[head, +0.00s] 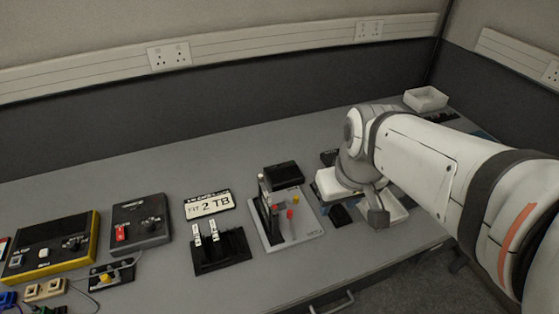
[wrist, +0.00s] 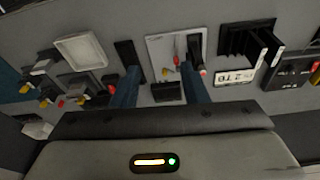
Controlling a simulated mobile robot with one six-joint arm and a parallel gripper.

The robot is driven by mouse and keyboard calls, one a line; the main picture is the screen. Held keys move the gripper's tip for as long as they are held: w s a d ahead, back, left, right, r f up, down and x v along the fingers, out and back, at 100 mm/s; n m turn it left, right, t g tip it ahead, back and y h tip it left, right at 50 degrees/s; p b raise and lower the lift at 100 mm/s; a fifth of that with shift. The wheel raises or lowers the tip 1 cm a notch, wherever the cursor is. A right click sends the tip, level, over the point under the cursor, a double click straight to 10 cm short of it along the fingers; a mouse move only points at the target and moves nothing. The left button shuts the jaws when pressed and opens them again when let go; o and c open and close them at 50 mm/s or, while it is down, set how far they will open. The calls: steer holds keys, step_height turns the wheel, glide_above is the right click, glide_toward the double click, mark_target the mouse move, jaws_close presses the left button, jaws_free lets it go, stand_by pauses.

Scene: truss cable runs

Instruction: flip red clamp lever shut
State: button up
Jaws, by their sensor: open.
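A light grey plate (head: 308,231) with red-tipped parts stands near the bench's front edge in the head view, left of my arm. One red tip (head: 290,214) stands up from it, beside a dark upright part with a pale top (head: 263,182). I take this to be the red clamp lever, though its exact pose is too small to tell. In the wrist view the plate (wrist: 160,46) lies beyond my fingers, with a red tip (wrist: 202,72) by the right finger. My gripper (wrist: 160,73) is open, with nothing seen between its blue fingers.
A white tray (wrist: 80,50) and several coloured-tip clamps (wrist: 75,88) lie left in the wrist view.

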steer(key=w+a+f+n+b, duration=0.1)
steer(key=w+f+n, duration=0.1)
steer(key=w+n, duration=0.1)
steer(key=w+a+f+n+g+y+b, duration=0.1)
steer(key=w+f+n+b, duration=0.1)
steer(key=w+n, duration=0.1)
steer(key=w+a+f+n+b, duration=0.1)
steer(key=w+f+n, duration=0.2)
steer(key=shift+w+n+g+y, duration=0.4)
jaws_close()
steer(key=w+a+f+n+g+y+b, duration=0.1)
steer(key=w+a+f+n+b, duration=0.1)
steer(key=w+f+n, duration=0.4)
steer(key=shift+w+a+f+n+y+b, duration=0.2)
steer(key=shift+w+n+y+b, duration=0.1)
steer(key=shift+w+n+b, duration=0.35)
steer(key=shift+s, duration=0.1)
